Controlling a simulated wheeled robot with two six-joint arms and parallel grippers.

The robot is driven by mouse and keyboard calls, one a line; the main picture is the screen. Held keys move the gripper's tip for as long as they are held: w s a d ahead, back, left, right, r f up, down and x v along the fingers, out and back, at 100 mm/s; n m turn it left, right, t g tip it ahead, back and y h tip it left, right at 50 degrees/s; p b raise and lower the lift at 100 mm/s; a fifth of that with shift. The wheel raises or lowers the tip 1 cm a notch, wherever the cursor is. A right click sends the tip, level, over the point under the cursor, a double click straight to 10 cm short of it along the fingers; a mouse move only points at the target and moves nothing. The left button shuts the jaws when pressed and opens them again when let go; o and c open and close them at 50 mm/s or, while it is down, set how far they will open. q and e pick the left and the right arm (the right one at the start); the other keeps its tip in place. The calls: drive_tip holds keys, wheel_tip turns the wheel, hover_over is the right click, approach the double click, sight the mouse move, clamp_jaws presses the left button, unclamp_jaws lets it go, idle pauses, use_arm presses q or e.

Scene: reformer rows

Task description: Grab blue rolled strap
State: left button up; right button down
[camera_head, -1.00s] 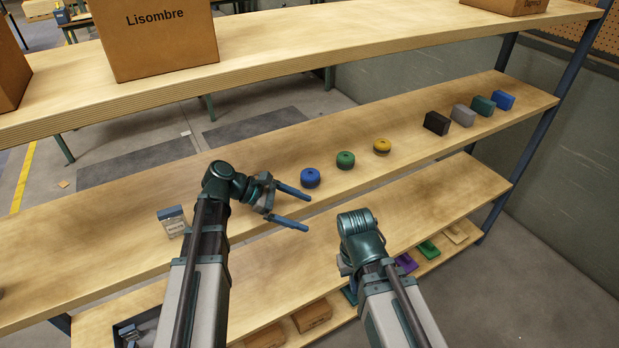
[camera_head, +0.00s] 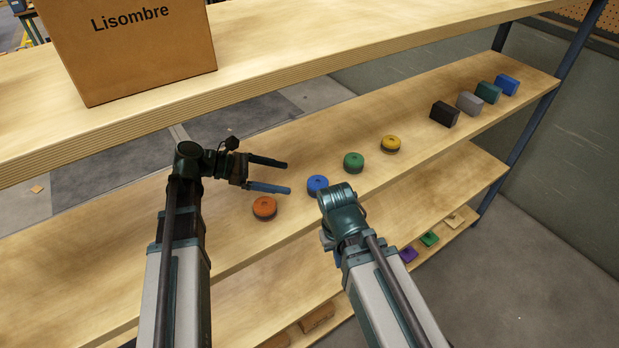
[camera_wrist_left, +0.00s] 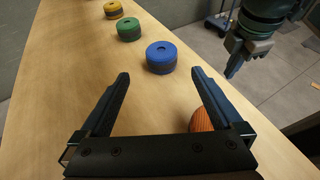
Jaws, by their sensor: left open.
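The blue rolled strap (camera_head: 317,185) is a short round roll on the middle shelf, between an orange roll and a green roll. It also shows in the left wrist view (camera_wrist_left: 161,57), beyond the fingertips and roughly between them. My left gripper (camera_head: 288,177) is open and empty, its fingers pointing at the blue roll with a gap left before it. In the left wrist view both fingers (camera_wrist_left: 160,82) are spread wide.
An orange roll (camera_head: 264,207) lies close below my left fingers; the right finger partly covers it in the wrist view. Green (camera_head: 353,162) and yellow (camera_head: 390,144) rolls stand farther right. Several blocks (camera_head: 445,114) stand beyond. The upper shelf (camera_head: 290,60) overhangs behind.

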sight(309, 182)
use_arm(q)
drive_tip(key=b+x, duration=0.3)
drive_tip(key=x, duration=0.4)
drive_tip(key=shift+d+f, duration=0.1)
drive_tip(key=shift+d, duration=0.05)
drive_tip(key=shift+w+d+f, duration=0.1)
drive_tip(key=shift+d+f, duration=0.05)
drive_tip(key=shift+d, duration=0.5)
drive_tip(key=shift+d, duration=0.1)
drive_tip(key=x, duration=0.1)
drive_tip(key=b+x, duration=0.1)
drive_tip(key=x, duration=0.3)
drive_tip(key=shift+d+r+b, duration=0.15)
drive_tip(key=shift+r+b, duration=0.1)
drive_tip(key=shift+b, duration=0.1)
drive_tip(key=shift+c, duration=0.2)
drive_tip(key=c, duration=1.3)
drive_tip(key=shift+c, duration=0.2)
drive_tip(key=shift+r, duration=0.1)
